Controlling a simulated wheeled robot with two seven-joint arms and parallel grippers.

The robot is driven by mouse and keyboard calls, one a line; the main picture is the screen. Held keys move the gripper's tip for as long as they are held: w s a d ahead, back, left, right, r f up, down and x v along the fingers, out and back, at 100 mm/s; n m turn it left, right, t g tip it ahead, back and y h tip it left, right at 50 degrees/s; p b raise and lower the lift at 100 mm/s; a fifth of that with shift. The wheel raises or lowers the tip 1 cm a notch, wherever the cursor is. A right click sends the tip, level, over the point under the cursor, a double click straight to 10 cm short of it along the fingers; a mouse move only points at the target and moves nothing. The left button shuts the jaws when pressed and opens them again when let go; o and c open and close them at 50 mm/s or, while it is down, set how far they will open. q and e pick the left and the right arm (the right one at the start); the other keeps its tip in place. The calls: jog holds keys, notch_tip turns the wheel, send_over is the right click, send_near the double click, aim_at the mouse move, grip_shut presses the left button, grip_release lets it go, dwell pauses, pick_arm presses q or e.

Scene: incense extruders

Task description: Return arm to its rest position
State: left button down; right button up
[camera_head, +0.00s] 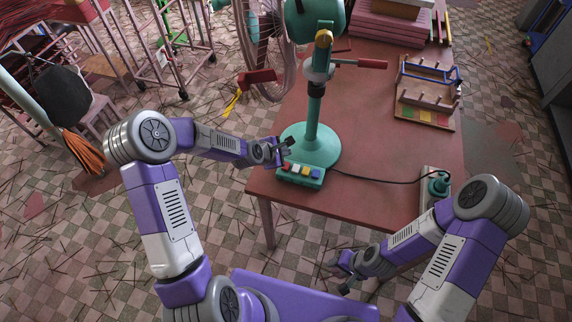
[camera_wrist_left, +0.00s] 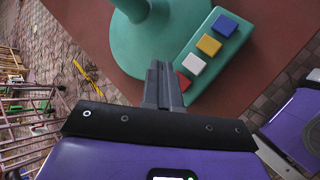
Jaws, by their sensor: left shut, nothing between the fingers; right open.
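My left gripper (camera_head: 284,150) is shut and empty at the near left corner of the green machine's base (camera_head: 322,146). In the left wrist view its shut fingers (camera_wrist_left: 163,82) lie in front of the red button (camera_wrist_left: 183,82) at the end of the button panel (camera_wrist_left: 218,52); I cannot tell whether they touch it. The panel also carries white, yellow and blue buttons. My right gripper (camera_head: 343,270) is open and empty, low in front of the table's near edge, over the floor.
The red-brown table (camera_head: 370,125) bears the green machine, a wooden rack (camera_head: 428,90) with pegs and a small green item (camera_head: 438,184) at the right edge, joined by a black cable. A spoked wheel (camera_head: 262,45) stands left of the table. Thin sticks litter the tiled floor.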

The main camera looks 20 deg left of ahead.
dwell(0.4)
